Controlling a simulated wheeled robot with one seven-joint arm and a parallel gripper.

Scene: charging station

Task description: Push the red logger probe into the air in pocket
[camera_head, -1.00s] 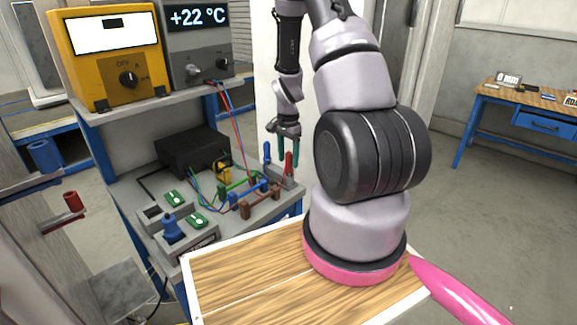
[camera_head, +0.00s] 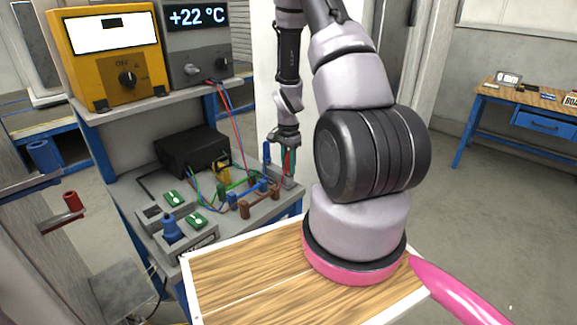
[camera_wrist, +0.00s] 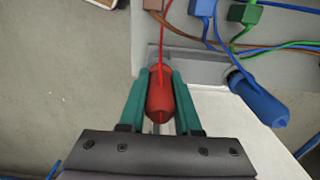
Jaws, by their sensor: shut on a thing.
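The red logger probe (camera_wrist: 160,97) is between the two teal fingers of my gripper (camera_wrist: 160,82) in the wrist view, with a thin red cable leading off its far end. My gripper is shut on it. In the head view my gripper (camera_head: 289,160) is at the right end of the grey bench, at the small holder (camera_head: 288,182) there, and mostly hides the probe. I cannot tell whether the probe is still seated in that holder. Dark pockets (camera_head: 150,214) are in the bench's front left area; I cannot read which is the air in pocket.
A blue probe (camera_wrist: 258,100) stands close to my gripper. A blue plug (camera_head: 169,226) and green-topped blocks (camera_head: 196,221) are at the pockets. Coloured clips (camera_head: 238,196) with cables and a black box (camera_head: 192,152) lie between. The instrument shelf (camera_head: 160,98) overhangs the back.

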